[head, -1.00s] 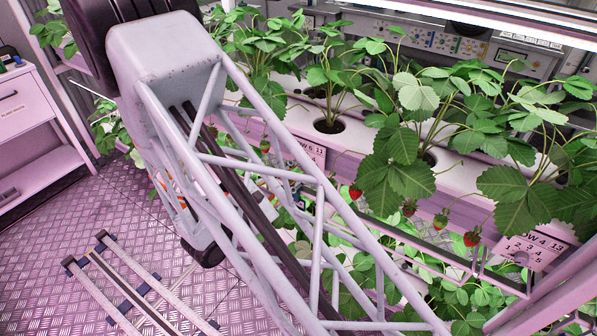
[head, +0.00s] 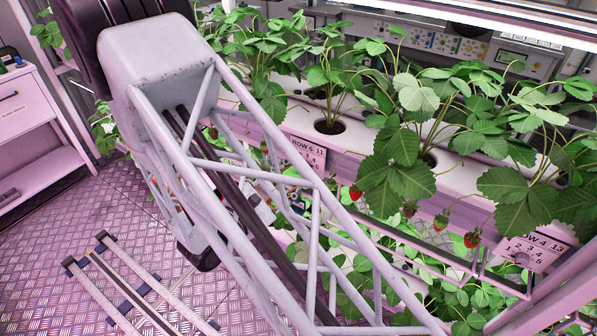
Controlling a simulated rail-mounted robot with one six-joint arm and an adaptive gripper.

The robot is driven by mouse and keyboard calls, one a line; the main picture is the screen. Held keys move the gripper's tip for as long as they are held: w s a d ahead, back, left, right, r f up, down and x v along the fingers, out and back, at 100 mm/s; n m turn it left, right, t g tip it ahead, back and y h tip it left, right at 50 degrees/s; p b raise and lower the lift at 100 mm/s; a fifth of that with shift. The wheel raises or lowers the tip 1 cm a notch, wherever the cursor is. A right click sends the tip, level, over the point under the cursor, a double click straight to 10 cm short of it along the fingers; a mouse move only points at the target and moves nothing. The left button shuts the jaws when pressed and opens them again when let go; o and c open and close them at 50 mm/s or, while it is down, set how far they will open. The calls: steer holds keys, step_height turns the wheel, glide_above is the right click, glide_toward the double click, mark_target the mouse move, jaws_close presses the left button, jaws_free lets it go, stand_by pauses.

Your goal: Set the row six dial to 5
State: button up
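The row six plate (head: 309,152) is a pale label on the front of the white planting gutter, near the middle of the head view. It reads "ROW 6" with a few numbers beneath. A strut of my arm crosses its lower left part, and I cannot make out the dial or where it points. My arm's lattice link fills the middle of the view in front of the rack. I cannot make out my gripper; it is outside the view or hidden behind the link.
Strawberry plants (head: 415,100) with hanging red berries (head: 473,239) overhang the gutter front. A lower rail (head: 440,252) runs below. A shelf unit (head: 35,110) stands left; floor rails (head: 115,280) lie on open metal floor.

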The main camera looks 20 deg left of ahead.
steer(key=v, duration=1.1)
stand_by(0.3)
steer(key=shift+r, duration=0.1)
stand_by(0.4)
